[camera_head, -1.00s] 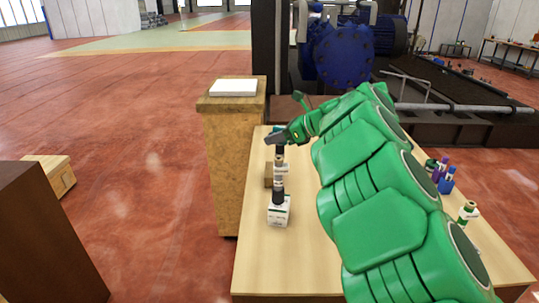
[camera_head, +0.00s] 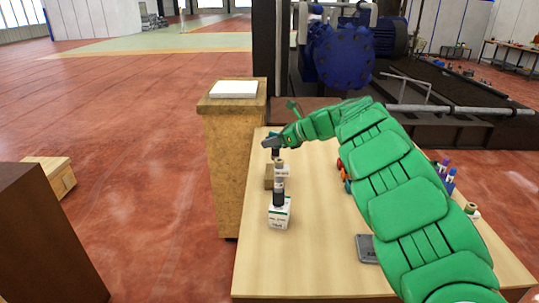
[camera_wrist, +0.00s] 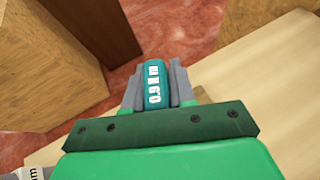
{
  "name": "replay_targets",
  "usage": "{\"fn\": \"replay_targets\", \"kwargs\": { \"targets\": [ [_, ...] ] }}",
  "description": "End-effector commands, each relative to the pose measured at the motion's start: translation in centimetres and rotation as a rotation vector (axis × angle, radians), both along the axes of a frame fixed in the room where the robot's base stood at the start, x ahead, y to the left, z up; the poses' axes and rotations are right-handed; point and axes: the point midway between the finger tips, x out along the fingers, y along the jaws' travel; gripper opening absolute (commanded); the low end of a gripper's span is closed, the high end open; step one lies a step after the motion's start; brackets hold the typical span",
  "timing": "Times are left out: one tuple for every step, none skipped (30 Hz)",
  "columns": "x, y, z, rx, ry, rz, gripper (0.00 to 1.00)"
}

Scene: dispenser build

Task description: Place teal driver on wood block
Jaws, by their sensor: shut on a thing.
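My gripper (camera_head: 270,144) is at the far left part of the table, above the small wood block (camera_head: 269,177). In the wrist view, its fingers (camera_wrist: 158,90) are shut on the teal driver (camera_wrist: 154,83), whose end reads "0.9 N m". In the head view, a little teal shows at the gripper (camera_head: 273,134) and a dark part hangs below it. The wood block is partly hidden by a grey-topped driver and white block (camera_head: 282,171) in front. I cannot tell whether the teal driver touches the wood block.
A black driver (camera_head: 279,197) stands on a white labelled block (camera_head: 280,216) nearer the front. A tall wooden pedestal (camera_head: 228,170) with a white slab (camera_head: 233,88) stands left of the table. Purple and blue items (camera_head: 447,172) are at right.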

Motion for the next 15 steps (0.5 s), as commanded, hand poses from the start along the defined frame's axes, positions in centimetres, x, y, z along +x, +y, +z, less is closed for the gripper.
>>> {"fn": "replay_targets", "kwargs": {
  "targets": [
    [0.3,0.1,-0.5,0.004,0.002,0.002,0.0],
    [0.5,0.1,-0.7,0.004,0.002,0.002,0.0],
    [0.8,0.2,-0.9,0.002,0.0,0.002,0.0],
    [0.9,0.2,-1.1,0.002,-0.001,0.002,0.0],
    [1.1,0.3,-1.3,0.001,-0.002,0.002,0.0],
    [1.4,0.3,-1.5,0.001,-0.002,0.001,0.0],
    [1.6,0.4,-1.7,0.002,-0.003,0.0,0.0],
    [1.8,0.4,-2.0,0.002,-0.003,0.0,0.0],
    [1.9,0.5,-2.3,0.002,-0.001,0.001,0.0],
    [2.1,0.5,-2.5,0.002,0.0,0.001,0.0],
    [2.2,0.5,-2.7,0.003,0.001,0.001,0.0],
    [2.4,0.5,-2.9,0.003,0.001,0.001,0.0],
    [2.5,0.6,-3.0,0.003,0.001,0.001,0.0],
    [2.5,0.6,-3.2,0.002,0.001,0.001,0.0],
    [2.6,0.6,-3.3,0.0,0.001,0.002,0.0]
  ]
}}
